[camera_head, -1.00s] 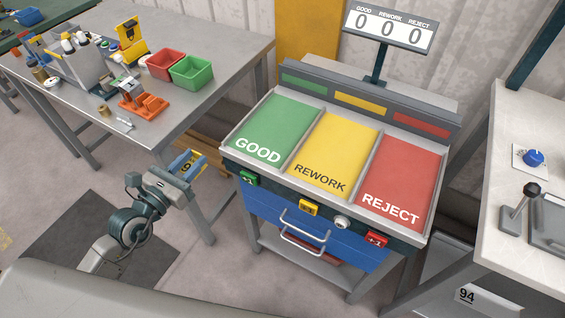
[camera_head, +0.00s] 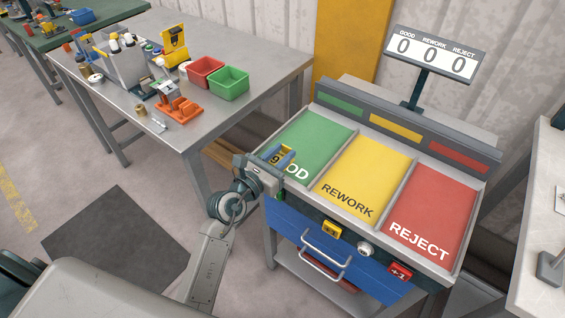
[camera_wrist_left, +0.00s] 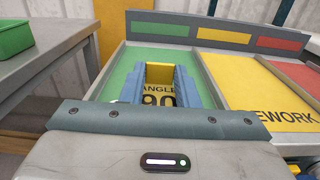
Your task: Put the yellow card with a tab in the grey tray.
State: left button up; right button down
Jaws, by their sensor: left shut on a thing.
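My left gripper (camera_head: 281,157) is shut on a yellow card (camera_head: 276,159) and holds it over the near-left part of the green GOOD section of the sorting stand. In the left wrist view the card (camera_wrist_left: 158,101) sits between the blue fingers (camera_wrist_left: 159,76). Dark lettering reading "ANGLE" and "90" shows on it. A raised yellow piece stands at its far end; I cannot tell if it is the tab. I cannot clearly make out a grey tray. My right gripper is not in view.
The sorting stand has green (camera_head: 318,140), yellow (camera_head: 370,172) and red (camera_head: 436,208) sections with low dividers and a counter sign (camera_head: 437,52) behind. A metal table (camera_head: 258,55) at left holds red (camera_head: 205,72) and green (camera_head: 229,84) bins. A pale bench (camera_head: 545,190) stands at right.

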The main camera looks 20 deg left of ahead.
pick_arm(q)
jog(key=shift+w+d+f, duration=0.1)
jog(key=shift+w+d, duration=0.05)
jog(key=shift+d, duration=0.05)
notch_tip(320, 180, down, 2)
jog(key=shift+f+b, duration=0.25)
jog(key=shift+b, duration=0.15)
jog(key=shift+f, duration=0.45)
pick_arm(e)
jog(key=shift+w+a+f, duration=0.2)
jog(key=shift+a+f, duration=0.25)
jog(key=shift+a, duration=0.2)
pick_arm(q)
jog(key=shift+f, duration=0.15)
jog(key=o, duration=0.9)
jog(key=shift+o, duration=0.2)
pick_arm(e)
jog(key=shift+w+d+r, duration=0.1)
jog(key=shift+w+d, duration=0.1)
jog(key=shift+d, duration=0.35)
